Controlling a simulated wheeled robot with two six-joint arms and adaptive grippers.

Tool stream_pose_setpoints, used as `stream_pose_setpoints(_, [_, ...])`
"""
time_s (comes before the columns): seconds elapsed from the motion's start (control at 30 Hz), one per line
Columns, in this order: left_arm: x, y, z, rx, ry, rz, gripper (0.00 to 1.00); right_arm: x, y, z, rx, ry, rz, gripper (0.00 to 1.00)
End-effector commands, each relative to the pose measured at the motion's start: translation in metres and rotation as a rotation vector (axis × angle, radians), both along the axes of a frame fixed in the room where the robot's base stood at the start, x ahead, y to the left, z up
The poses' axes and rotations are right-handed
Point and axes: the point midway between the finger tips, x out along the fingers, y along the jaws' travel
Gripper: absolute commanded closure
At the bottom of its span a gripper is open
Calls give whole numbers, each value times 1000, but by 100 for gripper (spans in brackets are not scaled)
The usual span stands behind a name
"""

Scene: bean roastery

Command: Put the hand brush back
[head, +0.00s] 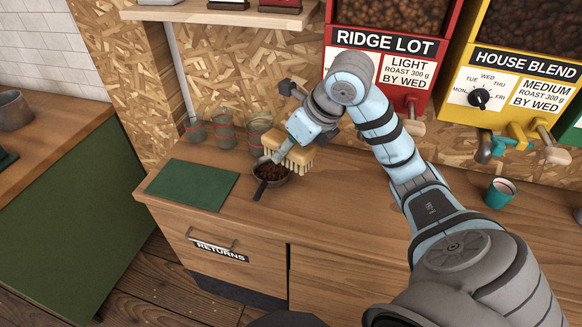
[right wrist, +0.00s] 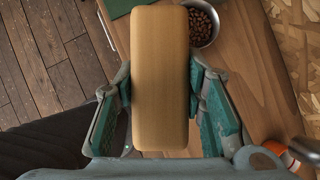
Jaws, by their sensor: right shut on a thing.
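The hand brush (head: 294,154) has a wooden back and pale bristles. My right gripper (head: 278,154) is shut on it and holds it over the counter, beside and partly over a small dark pan of beans. In the right wrist view the brush's wooden back (right wrist: 160,75) lies between the two teal fingers of the right gripper (right wrist: 162,100). Whether the bristles touch the pan or counter I cannot tell. My left gripper is not in view.
The pan of beans (head: 258,190) stands on the wooden counter (head: 330,215). A green mat (head: 193,184) lies to its left. Several glass jars (head: 226,130) stand behind. Red (head: 395,55) and yellow (head: 515,80) dispensers are at the back. A teal cup (head: 500,193) stands right.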

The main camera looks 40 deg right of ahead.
Motion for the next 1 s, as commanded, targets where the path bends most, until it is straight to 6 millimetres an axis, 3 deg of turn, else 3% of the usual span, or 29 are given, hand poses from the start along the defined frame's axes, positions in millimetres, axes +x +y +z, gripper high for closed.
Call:
stream_pose_setpoints(0.07, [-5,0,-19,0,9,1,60,1,-2,-17,1,1,9,93])
stream_pose_setpoints(0.3, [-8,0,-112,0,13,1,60,-1,-2,-113,0,5,8,93])
stream_pose_setpoints(0.37, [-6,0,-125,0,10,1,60,-1,-2,-133,0,6,9,93])
stream_pose_setpoints(0.53, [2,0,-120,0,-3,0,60,0,-1,-158,1,4,9,93])
stream_pose_setpoints(0.73, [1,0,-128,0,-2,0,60,0,0,-192,1,5,9,93])
stream_pose_setpoints(1.0, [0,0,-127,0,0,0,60,0,0,-196,0,2,11,93])
